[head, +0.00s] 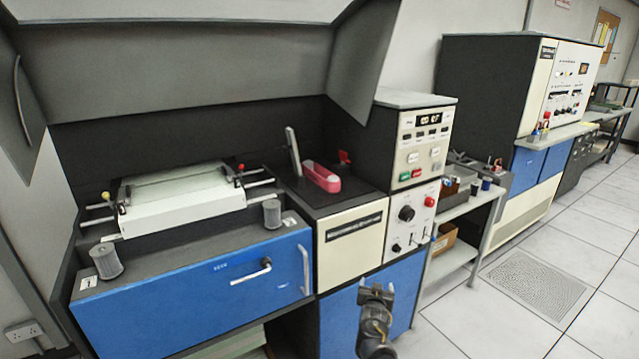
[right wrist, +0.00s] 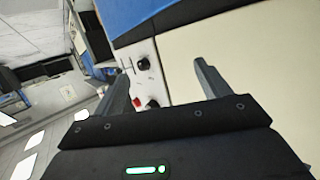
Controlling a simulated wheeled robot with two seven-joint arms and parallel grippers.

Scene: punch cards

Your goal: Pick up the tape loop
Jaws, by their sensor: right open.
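A pink, rounded, elongated loop, which looks like the tape loop (head: 322,178), lies on the dark top of the middle cabinet, beside an upright grey metal bar (head: 293,150). My right gripper (head: 377,292) is low in front of the cabinet's blue lower panel, well below and to the right of the loop. In the right wrist view its two fingers (right wrist: 163,85) stand apart with nothing between them. The loop is not visible in that view. My left gripper is not in view.
A control panel (head: 420,150) with buttons rises right of the loop, and a small red piece (head: 344,157) is behind it. A cream printer-like unit (head: 183,200) stands left on a blue-fronted cabinet. A side table (head: 465,205) holds trays. Floor is clear at right.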

